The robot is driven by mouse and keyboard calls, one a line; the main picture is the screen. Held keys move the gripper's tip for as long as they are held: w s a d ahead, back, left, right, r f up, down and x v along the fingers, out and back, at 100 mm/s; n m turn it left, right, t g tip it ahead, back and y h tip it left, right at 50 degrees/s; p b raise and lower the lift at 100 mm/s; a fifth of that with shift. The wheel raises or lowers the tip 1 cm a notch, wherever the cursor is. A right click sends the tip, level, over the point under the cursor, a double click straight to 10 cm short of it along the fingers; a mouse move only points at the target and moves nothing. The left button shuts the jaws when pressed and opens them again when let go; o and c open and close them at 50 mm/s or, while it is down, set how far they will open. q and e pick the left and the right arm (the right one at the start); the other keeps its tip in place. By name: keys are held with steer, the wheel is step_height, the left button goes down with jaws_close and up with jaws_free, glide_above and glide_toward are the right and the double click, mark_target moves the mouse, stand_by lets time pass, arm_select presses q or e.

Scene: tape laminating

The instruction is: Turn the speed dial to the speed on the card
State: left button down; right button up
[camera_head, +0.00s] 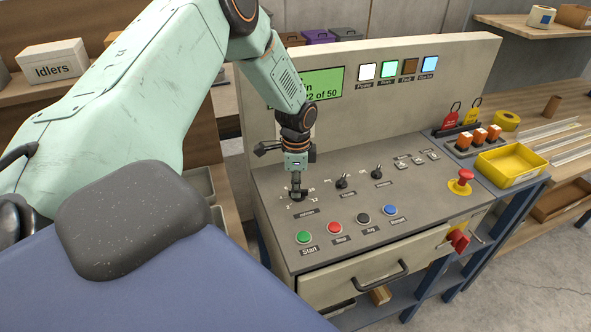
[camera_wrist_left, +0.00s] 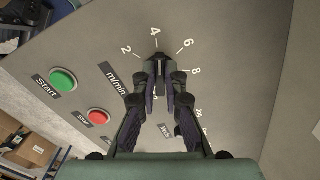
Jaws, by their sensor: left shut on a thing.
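The speed dial (camera_wrist_left: 160,66) is a small dark knob on the grey panel, ringed by the numbers 2, 4, 6 and 8 and labelled m/min. My left gripper (camera_head: 297,193) comes down onto it from above and is shut on it; it also shows in the left wrist view (camera_wrist_left: 160,78). The fingers cover much of the knob. Its top end points roughly toward the 4, but I cannot read the exact setting. I cannot make out the card with the speed; my arm hides part of the upright panel. My right gripper is not in view.
A red emergency stop (camera_head: 465,176) stands at the right. A partly hidden green screen (camera_head: 325,82) is behind my arm. A yellow bin (camera_head: 510,164) sits beyond.

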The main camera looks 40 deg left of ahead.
arm_select(q)
steer(key=shift+n, duration=0.6)
steer(key=shift+r, duration=0.1)
steer(key=c, duration=1.4)
jaws_free()
steer(key=shift+w+d, duration=0.1)
steer(key=shift+d, duration=0.05)
steer(key=shift+r, duration=0.25)
step_height(320, 180, up, 11)
steer(key=shift+r, duration=0.2)
